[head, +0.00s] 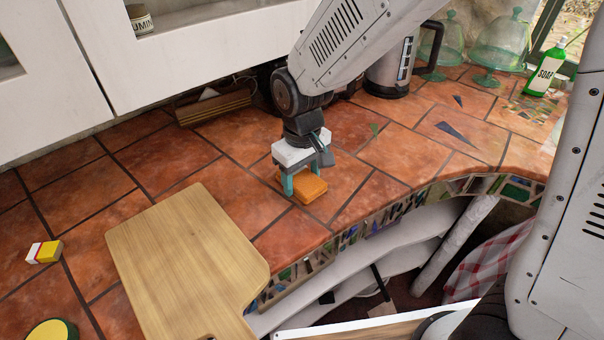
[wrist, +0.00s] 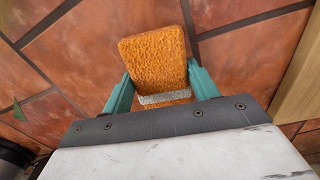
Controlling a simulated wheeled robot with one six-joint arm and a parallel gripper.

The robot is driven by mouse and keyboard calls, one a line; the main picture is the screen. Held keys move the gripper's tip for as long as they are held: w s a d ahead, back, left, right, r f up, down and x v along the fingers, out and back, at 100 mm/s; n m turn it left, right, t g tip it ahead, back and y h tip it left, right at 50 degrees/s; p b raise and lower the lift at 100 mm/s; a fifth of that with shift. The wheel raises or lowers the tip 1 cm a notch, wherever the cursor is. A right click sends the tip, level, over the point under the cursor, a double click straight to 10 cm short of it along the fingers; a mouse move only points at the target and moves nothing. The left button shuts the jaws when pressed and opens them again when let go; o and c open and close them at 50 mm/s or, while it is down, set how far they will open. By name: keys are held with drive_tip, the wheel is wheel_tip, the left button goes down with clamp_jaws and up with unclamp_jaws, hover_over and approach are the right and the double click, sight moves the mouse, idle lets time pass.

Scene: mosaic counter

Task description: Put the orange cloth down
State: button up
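The orange cloth (head: 311,190) is a thick folded block with a rough, towel-like surface. In the head view it is at the tiled counter's surface near the front edge, right of the wooden board; I cannot tell whether it touches the tiles. My gripper (head: 301,184) points down over it. In the wrist view the teal fingers of my gripper (wrist: 160,80) meet the two sides of the cloth (wrist: 155,55), so it is shut on the cloth. A pale grey band crosses the cloth between the fingers. The cloth's underside is hidden.
A wooden board (head: 180,257) lies left of the cloth, overhanging the front edge. A yellow, white and red block (head: 45,252) lies at far left. A kettle (head: 392,70), glass domes (head: 503,42) and a green soap bottle (head: 545,70) stand behind. Tiles right of the cloth are clear.

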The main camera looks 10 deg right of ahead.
sight(302, 178)
drive_tip(key=o, duration=0.4)
wheel_tip(302, 178, up, 12)
drive_tip(key=shift+r, duration=0.15)
drive_tip(key=s+d+r+m, duration=0.2)
drive_tip(key=s+d+r, duration=0.15)
drive_tip(key=d, duration=0.25)
drive_tip(key=s+d+r+m, duration=0.1)
drive_tip(key=s+d+r, duration=0.1)
drive_tip(key=s+d, duration=0.3)
drive_tip(key=s+d+m, duration=0.1)
drive_tip(key=s+d, duration=0.2)
drive_tip(key=s+d+m, duration=0.1)
drive_tip(key=s+d, duration=0.2)
drive_tip(key=s, duration=0.1)
drive_tip(key=s+d+f+m+t, duration=0.1)
drive_tip(key=s+d, duration=0.2)
drive_tip(key=s, duration=0.1)
drive_tip(key=shift+d+m, duration=0.35)
drive_tip(key=shift+m, duration=0.05)
drive_tip(key=shift+w, duration=0.1)
